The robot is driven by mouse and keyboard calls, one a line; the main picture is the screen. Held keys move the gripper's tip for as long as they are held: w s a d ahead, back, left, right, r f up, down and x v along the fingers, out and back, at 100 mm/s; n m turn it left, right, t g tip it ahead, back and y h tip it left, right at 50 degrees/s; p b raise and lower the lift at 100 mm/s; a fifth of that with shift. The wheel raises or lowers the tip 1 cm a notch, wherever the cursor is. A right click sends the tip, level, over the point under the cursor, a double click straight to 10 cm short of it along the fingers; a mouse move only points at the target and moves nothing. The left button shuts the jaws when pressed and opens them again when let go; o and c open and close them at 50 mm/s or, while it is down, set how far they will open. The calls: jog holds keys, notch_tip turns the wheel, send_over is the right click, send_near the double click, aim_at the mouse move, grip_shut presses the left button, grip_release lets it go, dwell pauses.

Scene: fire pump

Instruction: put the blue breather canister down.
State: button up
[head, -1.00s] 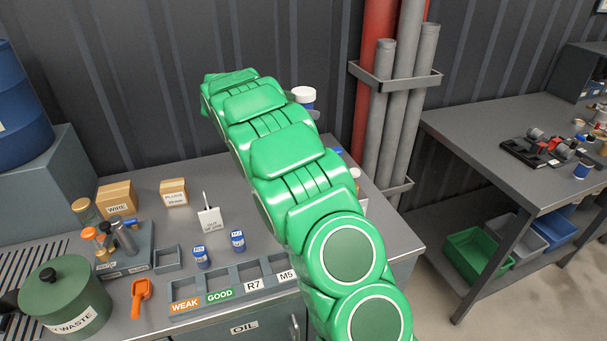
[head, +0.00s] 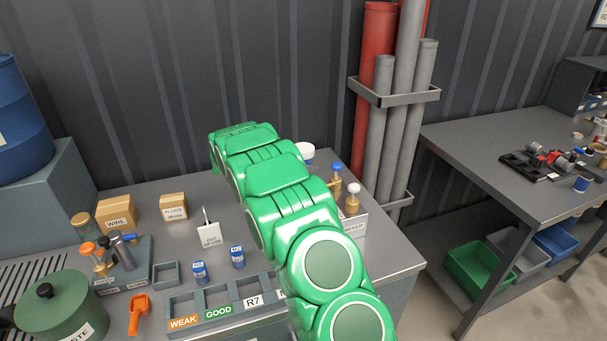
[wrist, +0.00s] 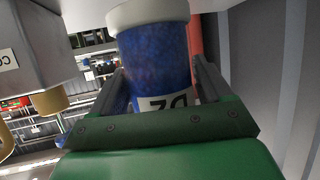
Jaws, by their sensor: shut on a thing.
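The blue breather canister (wrist: 155,55) has a white cap and a white label, partly covered and inverted in the wrist view. My gripper (wrist: 160,92) is shut on it, one finger on each side. In the head view, only the white cap and a little blue of the canister (head: 305,152) show beyond my green arm, over the back of the left bench. My gripper is hidden there behind the arm. I cannot tell whether the canister's base touches anything.
A grey box marked MIXER (head: 350,224), with brass-coloured bottles, stands right of my arm. A labelled tray (head: 235,310) with compartments lies at the bench front. Grey pipes (head: 400,130) rise behind.

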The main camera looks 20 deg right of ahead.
jog(key=shift+f, duration=1.85)
jog(key=shift+f, duration=0.15)
jog(key=o, duration=1.2)
jog(key=shift+r, duration=0.2)
jog(key=v, duration=1.2)
jog(key=shift+f, duration=0.1)
